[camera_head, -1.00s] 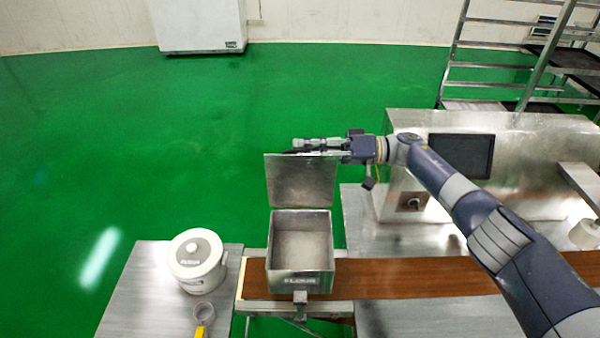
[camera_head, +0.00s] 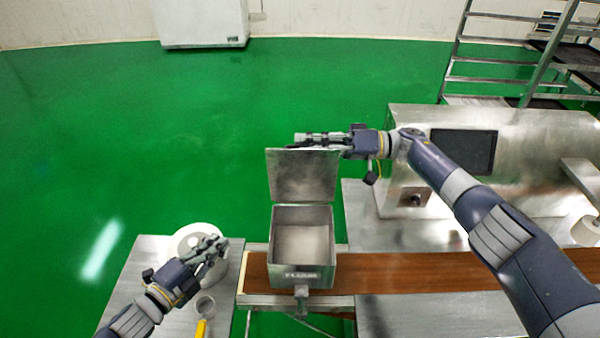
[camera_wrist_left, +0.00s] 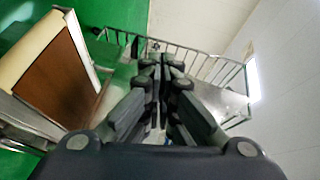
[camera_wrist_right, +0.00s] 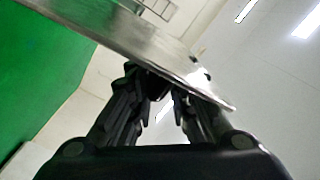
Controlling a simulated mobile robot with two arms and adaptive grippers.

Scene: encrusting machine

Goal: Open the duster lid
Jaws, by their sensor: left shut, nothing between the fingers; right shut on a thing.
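The duster (camera_head: 302,272) is a square metal box with pale powder inside, at the end of the brown conveyor. Its lid (camera_head: 302,176) stands upright at the back, swung open. My right gripper (camera_head: 304,139) is at the lid's top edge, shut on it. The lid (camera_wrist_right: 130,45) crosses the right wrist view in front of the fingers (camera_wrist_right: 160,85). My left gripper (camera_head: 218,247) is over the white round pot at the left, shut and empty. Its fingers (camera_wrist_left: 162,75) lie close together in the left wrist view.
The white pot (camera_head: 186,236) and a small cup with a yellow handle (camera_head: 201,326) stand on the left metal table (camera_head: 150,262). The brown conveyor (camera_head: 420,268) runs right from the duster. A metal machine with a dark screen (camera_head: 463,152) stands at the right, a rack behind it.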

